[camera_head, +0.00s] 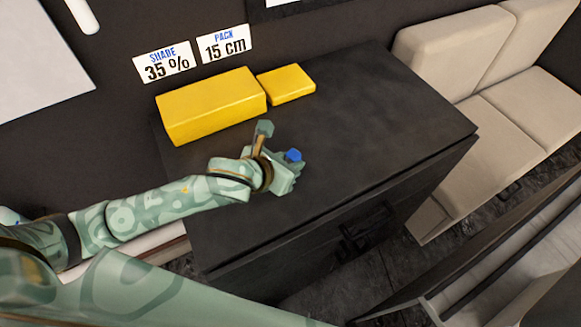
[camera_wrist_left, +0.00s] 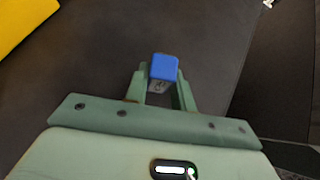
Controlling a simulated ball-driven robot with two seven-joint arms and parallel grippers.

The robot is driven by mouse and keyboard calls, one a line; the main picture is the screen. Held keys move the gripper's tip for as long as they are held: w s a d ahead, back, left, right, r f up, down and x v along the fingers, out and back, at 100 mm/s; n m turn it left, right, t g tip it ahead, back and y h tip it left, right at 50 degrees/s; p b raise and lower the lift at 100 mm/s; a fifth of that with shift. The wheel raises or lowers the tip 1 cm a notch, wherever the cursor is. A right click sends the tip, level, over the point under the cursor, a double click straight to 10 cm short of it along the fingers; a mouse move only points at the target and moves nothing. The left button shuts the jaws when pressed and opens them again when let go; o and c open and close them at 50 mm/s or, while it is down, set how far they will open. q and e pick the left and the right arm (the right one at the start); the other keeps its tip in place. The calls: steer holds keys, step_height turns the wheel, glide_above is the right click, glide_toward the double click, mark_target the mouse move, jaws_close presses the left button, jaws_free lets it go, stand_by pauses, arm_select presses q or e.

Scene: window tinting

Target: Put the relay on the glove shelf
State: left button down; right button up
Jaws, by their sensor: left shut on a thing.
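The relay (camera_head: 293,155), a small blue block, is held in my left gripper (camera_head: 285,165) over the dark cabinet top. In the left wrist view the relay (camera_wrist_left: 164,68) sits between the two fingertips of my left gripper (camera_wrist_left: 161,80), with a pale lower part showing under its blue top. The left gripper is shut on it. I cannot tell whether the relay touches the surface. No shelf that I can identify as the glove shelf shows. My right gripper is not in view.
A large yellow block (camera_head: 211,104) and a smaller one (camera_head: 286,84) lie at the back of the black cabinet (camera_head: 370,95). Two signs (camera_head: 163,63) are on the dark wall. A beige sofa (camera_head: 500,75) stands right. The cabinet top's right part is clear.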

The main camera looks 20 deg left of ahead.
arm_select(q)
steer(key=shift+f, duration=0.25)
steer(key=shift+f, duration=0.1)
steer(key=c, duration=1.2)
jaws_free()
steer(key=shift+o, duration=0.2)
